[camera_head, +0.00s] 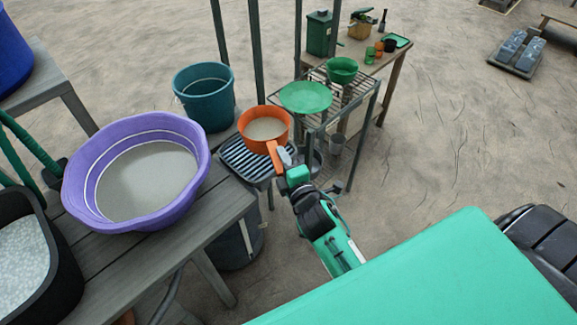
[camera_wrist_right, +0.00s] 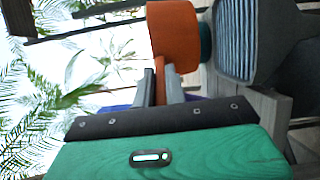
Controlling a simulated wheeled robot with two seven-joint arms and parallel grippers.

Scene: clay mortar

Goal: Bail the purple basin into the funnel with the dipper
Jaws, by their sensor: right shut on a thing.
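The purple basin (camera_head: 203,150) stands on the grey plank bench at the left and holds a grey, flat-surfaced fill. The orange dipper (camera_head: 273,146) is to its right, upright, with similar grey stuff inside. My right gripper (camera_head: 285,160) is shut on the dipper's handle and holds it above a striped grey tray. The wrist view shows the orange dipper (camera_wrist_right: 174,32) beyond the fingers of the gripper (camera_wrist_right: 160,88). Two green round vessels, a wide one (camera_head: 305,97) and a smaller one (camera_head: 343,69), are on the wire rack; either may be the funnel. My left gripper does not show.
The striped tray (camera_head: 236,157) lies beside the bench (camera_head: 200,238). A teal bucket (camera_head: 205,108) stands behind it. A black tub (camera_head: 62,275) of pale grains is at the lower left. The rack's upright posts (camera_head: 255,45) stand near the dipper.

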